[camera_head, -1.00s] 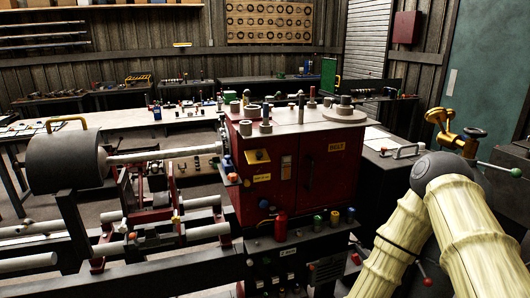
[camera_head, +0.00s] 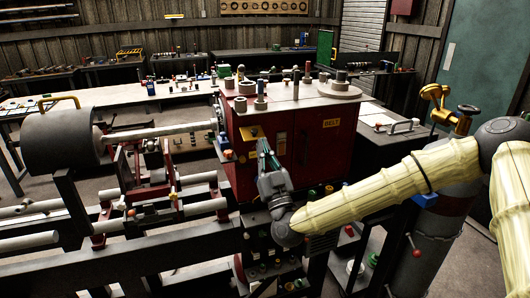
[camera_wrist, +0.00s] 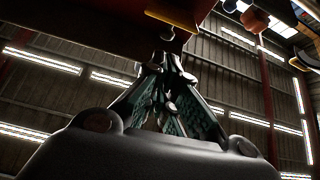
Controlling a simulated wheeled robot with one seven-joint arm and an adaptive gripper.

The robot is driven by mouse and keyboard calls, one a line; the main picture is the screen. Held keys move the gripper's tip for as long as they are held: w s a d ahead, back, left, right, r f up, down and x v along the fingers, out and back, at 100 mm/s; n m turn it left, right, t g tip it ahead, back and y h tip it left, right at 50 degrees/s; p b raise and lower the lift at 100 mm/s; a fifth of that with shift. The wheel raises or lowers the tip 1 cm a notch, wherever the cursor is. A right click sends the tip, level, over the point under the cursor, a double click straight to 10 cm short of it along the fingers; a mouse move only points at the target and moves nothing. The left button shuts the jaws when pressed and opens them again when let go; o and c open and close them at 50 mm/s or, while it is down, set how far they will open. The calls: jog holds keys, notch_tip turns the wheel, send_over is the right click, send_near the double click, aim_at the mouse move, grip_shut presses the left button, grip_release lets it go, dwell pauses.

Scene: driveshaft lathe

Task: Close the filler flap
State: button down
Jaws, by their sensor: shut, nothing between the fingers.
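The small yellow flap (camera_head: 251,132) is on the upper left of the red cabinet's front (camera_head: 310,150). It appears to stick out from the cabinet face, but its exact angle is hard to tell. In the wrist view a yellow-edged plate (camera_wrist: 172,18), likely this flap, juts out overhead beside the dark red surface. My gripper (camera_head: 263,142) is shut and empty, pointing upward in front of the cabinet, just below and right of the flap. Its closed fingertips also show in the wrist view (camera_wrist: 167,60). I cannot tell whether they touch anything.
Several posts and a round disc (camera_head: 333,90) stand on the cabinet top. A lathe with a large dark cylinder (camera_head: 58,138) and a shaft is at left. Coloured knobs line the ledge below the cabinet. A yellow valve (camera_head: 445,108) stands at right.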

aim_at(256, 130)
jog(key=p+x, duration=0.1)
jog(key=x, duration=0.5)
jog(key=shift+w+a+r+p, duration=0.1)
jog(key=shift+w+a+p, duration=0.05)
jog(key=shift+w+p, duration=0.15)
